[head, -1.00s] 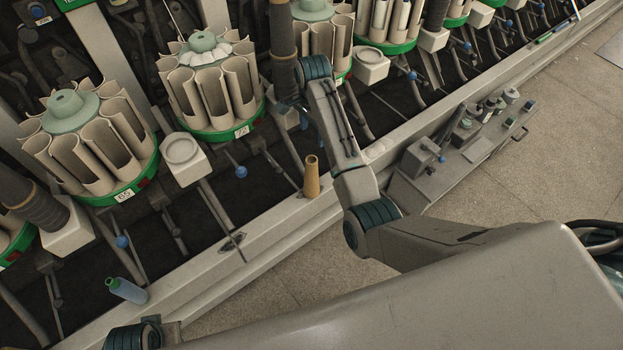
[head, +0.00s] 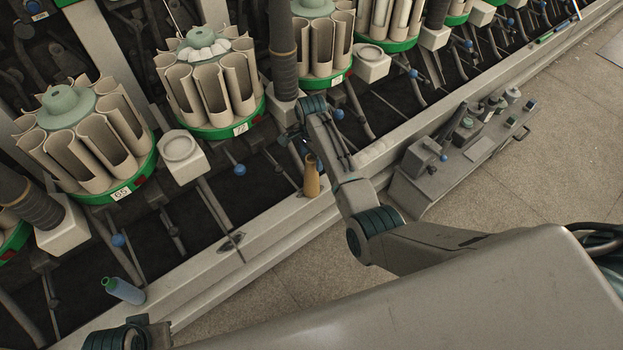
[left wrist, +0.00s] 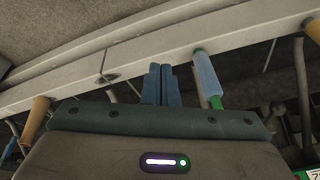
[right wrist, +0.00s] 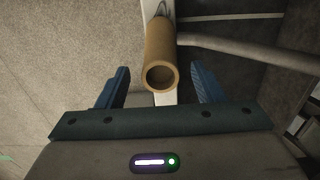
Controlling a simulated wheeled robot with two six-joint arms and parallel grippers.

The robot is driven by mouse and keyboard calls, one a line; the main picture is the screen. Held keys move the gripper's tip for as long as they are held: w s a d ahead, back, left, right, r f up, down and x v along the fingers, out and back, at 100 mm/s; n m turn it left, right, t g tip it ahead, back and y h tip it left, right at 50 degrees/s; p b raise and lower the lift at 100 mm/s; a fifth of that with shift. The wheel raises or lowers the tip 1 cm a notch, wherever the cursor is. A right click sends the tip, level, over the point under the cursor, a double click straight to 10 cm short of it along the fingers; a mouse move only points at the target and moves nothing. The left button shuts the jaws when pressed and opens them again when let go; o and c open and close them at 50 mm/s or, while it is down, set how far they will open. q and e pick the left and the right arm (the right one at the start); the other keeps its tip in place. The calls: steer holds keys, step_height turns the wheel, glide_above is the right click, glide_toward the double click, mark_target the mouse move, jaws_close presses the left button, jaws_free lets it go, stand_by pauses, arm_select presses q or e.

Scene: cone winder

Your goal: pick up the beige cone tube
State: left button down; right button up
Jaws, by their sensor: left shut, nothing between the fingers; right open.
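The beige cone tube (head: 312,177) stands upright on the machine's front ledge in the head view. My right gripper (head: 296,139) is just above and behind it, beside its top. In the right wrist view the tube (right wrist: 161,55) shows its open round end between the spread fingers of the right gripper (right wrist: 160,88), with gaps on both sides; the fingers are open and empty. In the left wrist view my left gripper (left wrist: 161,85) is shut and empty. A tan tube (left wrist: 36,115) stands at the left of that view, apart from it.
Carousels of beige tubes (head: 82,140) line the machine. A grey tray with small containers (head: 463,150) lies right of my right arm.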

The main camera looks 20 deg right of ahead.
step_height(320, 180, down, 2)
steer(key=shift+f, duration=0.1)
steer(key=c, duration=1.2)
